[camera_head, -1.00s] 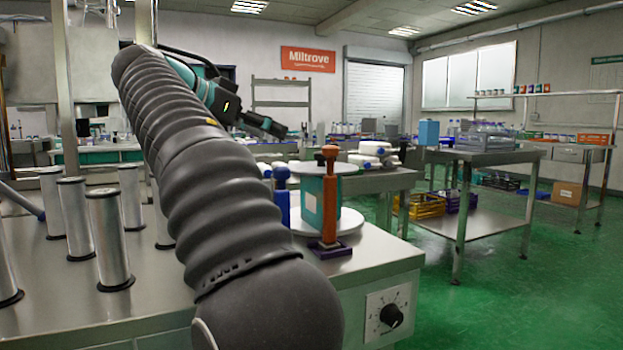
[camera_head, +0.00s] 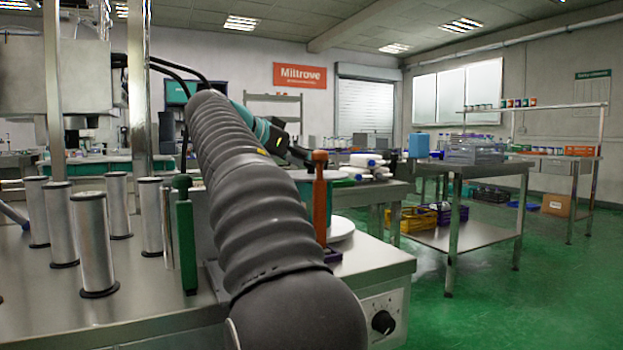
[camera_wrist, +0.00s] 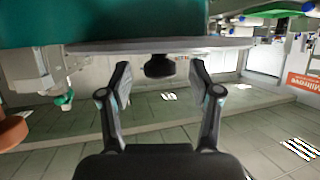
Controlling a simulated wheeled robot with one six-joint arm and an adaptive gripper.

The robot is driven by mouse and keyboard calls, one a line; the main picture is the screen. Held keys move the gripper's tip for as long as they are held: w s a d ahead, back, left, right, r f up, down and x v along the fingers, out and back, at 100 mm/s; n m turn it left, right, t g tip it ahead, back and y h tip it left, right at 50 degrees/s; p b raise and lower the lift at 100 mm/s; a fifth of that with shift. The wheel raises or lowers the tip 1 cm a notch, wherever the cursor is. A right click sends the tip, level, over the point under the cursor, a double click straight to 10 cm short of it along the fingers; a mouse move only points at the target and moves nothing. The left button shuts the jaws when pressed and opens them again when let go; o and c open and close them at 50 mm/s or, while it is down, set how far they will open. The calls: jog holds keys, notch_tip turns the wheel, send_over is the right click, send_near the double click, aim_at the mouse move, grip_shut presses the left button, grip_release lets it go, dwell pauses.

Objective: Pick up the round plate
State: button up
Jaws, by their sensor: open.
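A pale round plate (camera_wrist: 160,45) lies flat on top of a teal drum (camera_wrist: 130,22). The wrist picture is upside down, so the plate shows edge-on below the drum. A dark knob (camera_wrist: 159,66) stands on the plate's middle. My gripper (camera_wrist: 160,74) is open, with one finger on each side of the knob and gaps between. In the head view, only the right part of the upper plate (camera_head: 346,173) shows, beside an orange handle; my arm hides much of the drum. A lower pale disc (camera_head: 341,230) shows under the drum.
The orange handle (camera_head: 320,200) stands upright close to the drum. A green handle (camera_head: 186,235) and several metal cylinders (camera_head: 95,240) stand on the steel bench (camera_head: 150,305) to the left. The green floor (camera_head: 520,290) to the right is open.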

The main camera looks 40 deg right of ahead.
jog(key=shift+d+f, duration=0.15)
jog(key=shift+d, duration=0.25)
grip_shut()
